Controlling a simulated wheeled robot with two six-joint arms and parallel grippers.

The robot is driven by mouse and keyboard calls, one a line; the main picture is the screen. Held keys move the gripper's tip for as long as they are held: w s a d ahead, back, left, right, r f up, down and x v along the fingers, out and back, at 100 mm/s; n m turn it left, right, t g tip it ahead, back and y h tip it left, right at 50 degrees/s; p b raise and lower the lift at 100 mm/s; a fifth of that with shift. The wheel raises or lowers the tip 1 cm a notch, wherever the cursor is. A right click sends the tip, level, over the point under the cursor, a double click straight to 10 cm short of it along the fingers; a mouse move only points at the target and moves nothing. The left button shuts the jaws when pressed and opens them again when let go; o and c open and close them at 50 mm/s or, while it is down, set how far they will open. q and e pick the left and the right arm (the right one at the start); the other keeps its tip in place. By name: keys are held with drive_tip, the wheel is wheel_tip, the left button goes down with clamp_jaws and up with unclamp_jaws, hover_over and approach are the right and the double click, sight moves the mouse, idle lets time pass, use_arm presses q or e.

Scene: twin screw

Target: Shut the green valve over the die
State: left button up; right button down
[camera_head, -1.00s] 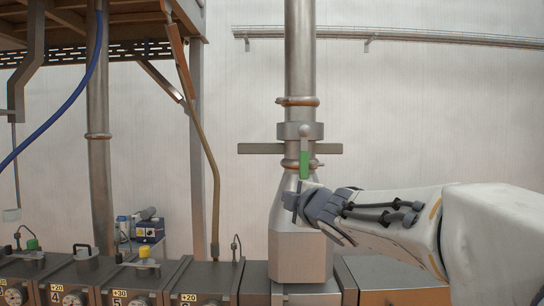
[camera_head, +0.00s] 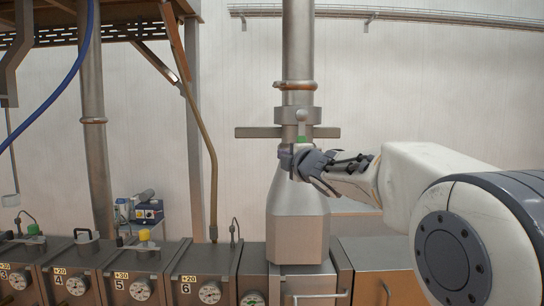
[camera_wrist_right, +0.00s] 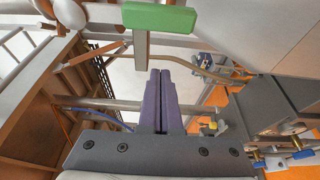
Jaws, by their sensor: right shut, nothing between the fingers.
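The green valve handle (camera_head: 302,139) hangs down, roughly vertical, from the valve on the steel pipe (camera_head: 298,40), above the tapered steel housing (camera_head: 298,235). My right gripper (camera_head: 290,160) is shut and empty, in front of the handle's lower part and hiding it. In the right wrist view the green grip (camera_wrist_right: 172,18) and its grey stem lie above the shut fingertips (camera_wrist_right: 160,72), not between them. I cannot tell whether fingers and handle touch. My left gripper is not in view.
A flat grey bar (camera_head: 258,132) sticks out on both sides of the pipe at the valve. Steel heater boxes with dials (camera_head: 209,280) line the lower left. A brown bent tube (camera_head: 212,170) rises left of the housing.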

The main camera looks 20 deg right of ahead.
sight(301, 136)
drive_tip(key=d+p, duration=0.1)
drive_tip(key=w+d+p, duration=0.1)
drive_tip(key=d+p, duration=0.1)
drive_tip(key=shift+w+d, duration=0.35)
drive_tip(key=shift+a, duration=0.1)
